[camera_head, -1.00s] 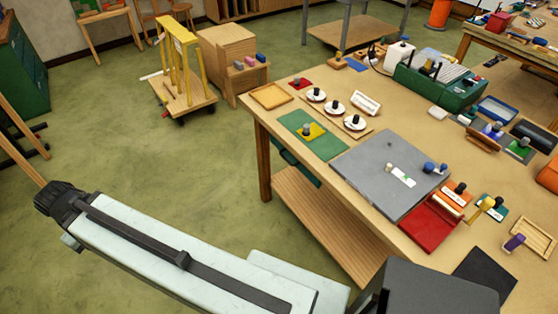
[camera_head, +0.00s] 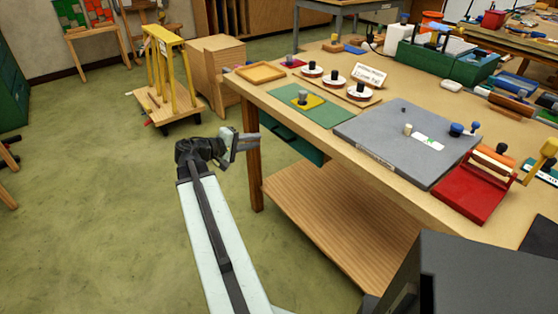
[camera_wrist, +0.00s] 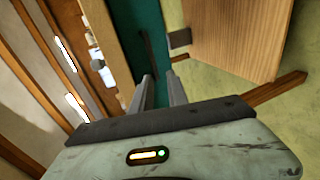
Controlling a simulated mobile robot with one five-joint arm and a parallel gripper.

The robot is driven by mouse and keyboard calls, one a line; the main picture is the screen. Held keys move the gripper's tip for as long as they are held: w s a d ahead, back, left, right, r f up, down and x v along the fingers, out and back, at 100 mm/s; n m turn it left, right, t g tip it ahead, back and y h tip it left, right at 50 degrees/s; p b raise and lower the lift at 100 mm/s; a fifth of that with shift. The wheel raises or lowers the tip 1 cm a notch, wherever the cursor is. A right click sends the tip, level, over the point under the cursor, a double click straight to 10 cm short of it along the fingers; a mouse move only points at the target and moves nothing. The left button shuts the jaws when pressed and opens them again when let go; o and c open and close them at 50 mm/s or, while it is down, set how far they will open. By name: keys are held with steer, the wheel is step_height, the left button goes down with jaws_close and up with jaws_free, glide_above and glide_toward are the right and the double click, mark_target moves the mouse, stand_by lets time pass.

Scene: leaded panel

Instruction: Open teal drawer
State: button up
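The teal drawer (camera_head: 296,142) hangs under the near-left part of the workbench top, partly hidden behind the bench leg. In the wrist view a teal face (camera_wrist: 150,25) with a thin dark bar (camera_wrist: 147,55) on it lies just beyond the fingertips; the bar looks like a handle. My gripper (camera_head: 258,141) is to the left of the bench leg, below tabletop height, and points right toward the bench. In the wrist view my gripper (camera_wrist: 159,76) has its two fingers apart with nothing between them. I see no contact with the drawer.
The bench leg (camera_head: 253,165) stands close to my fingers. A wooden lower shelf (camera_head: 340,220) sits below the drawer. The bench top holds a green mat (camera_head: 325,116) and a grey slab (camera_head: 385,140). A yellow-framed cart (camera_head: 165,105) stands behind.

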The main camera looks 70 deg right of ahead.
mark_target(278, 134)
steer(key=shift+g, duration=0.4)
steer(key=x, duration=0.3)
steer(key=b+x, duration=0.1)
steer(key=x, duration=0.3)
steer(key=r+x, duration=0.1)
steer(key=x, duration=0.2)
steer(key=shift+s+b, duration=0.35)
steer(key=shift+s, duration=0.15)
jaws_close()
stand_by(0.5)
